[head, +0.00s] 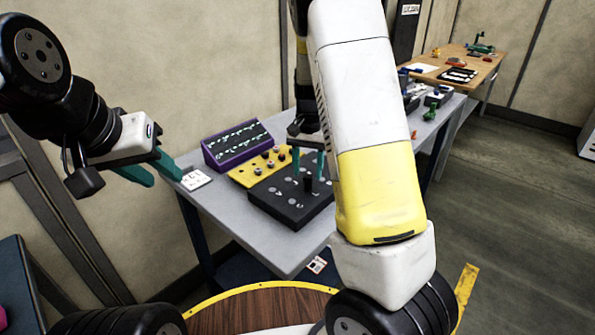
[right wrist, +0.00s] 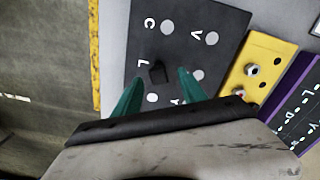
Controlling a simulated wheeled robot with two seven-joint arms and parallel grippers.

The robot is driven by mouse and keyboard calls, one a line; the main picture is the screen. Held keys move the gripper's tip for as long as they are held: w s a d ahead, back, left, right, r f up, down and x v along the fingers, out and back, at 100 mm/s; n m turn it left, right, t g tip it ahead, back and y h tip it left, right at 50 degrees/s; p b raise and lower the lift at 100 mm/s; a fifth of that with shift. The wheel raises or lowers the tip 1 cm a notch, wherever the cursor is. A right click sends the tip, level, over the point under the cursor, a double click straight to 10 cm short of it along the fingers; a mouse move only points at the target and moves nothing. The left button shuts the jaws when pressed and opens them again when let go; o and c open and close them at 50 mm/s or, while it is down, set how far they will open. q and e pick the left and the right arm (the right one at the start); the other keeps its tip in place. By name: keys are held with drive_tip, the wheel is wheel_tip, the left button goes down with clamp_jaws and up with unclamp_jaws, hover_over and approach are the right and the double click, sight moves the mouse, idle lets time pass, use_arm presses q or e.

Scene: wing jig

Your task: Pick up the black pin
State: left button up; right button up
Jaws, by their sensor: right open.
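The black pin (head: 308,184) stands upright on the black board (head: 270,205) on the grey table. It also shows in the right wrist view (right wrist: 157,72) as a dark block, between my right fingertips in the picture. My right gripper (head: 308,172) points down over the board. Its teal fingers are apart, one on each side of the pin; I see no contact. The right gripper also shows in its wrist view (right wrist: 161,75). My left gripper (head: 155,172) is at the left, with its teal fingers apart and nothing between them.
A yellow block with knobs (head: 258,168) and a purple panel (head: 237,145) stand beside the black board. A white card (head: 196,180) lies at the table's left. My right arm hides part of the grey table (head: 272,250). A wooden table (head: 485,68) stands farther back.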

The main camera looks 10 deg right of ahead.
sight(308, 175)
wheel_tip(308, 175, down, 4)
drive_tip(key=shift+s+f, duration=0.15)
clamp_jaws()
idle(0.4)
drive_tip(key=shift+r, duration=0.7)
wheel_tip(308, 175, up, 3)
drive_tip(key=shift+f, duration=0.2)
drive_tip(key=s+a, duration=0.2)
drive_tip(key=s, duration=0.5)
drive_tip(key=s+a+r, duration=0.1)
drive_tip(key=s, duration=0.7)
drive_tip(key=shift+s+a, duration=0.3)
drive_tip(key=shift+a, duration=0.05)
